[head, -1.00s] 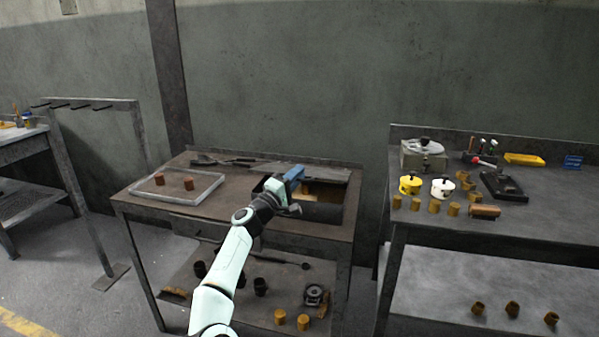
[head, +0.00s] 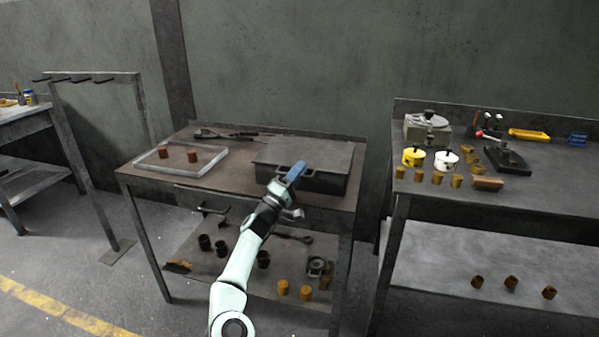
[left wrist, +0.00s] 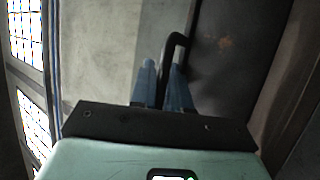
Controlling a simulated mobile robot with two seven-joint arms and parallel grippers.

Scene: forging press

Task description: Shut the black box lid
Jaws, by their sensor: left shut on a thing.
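The black box (head: 328,183) stands at the right end of the brown workbench. Its flat dark lid (head: 318,154) lies level over the top, and the inside is hidden. My left gripper (head: 297,172) is at the front edge of the lid, left of its middle. In the left wrist view, my left gripper (left wrist: 162,85) has its blue fingers shut on a thin black bent handle (left wrist: 178,40). My right gripper is in neither view.
A clear tray (head: 152,168) with two brown cylinders lies at the bench's left, with dark tools (head: 208,134) behind. A second table (head: 545,195) at the right holds pots, cylinders and a yellow tray. The wall is close behind.

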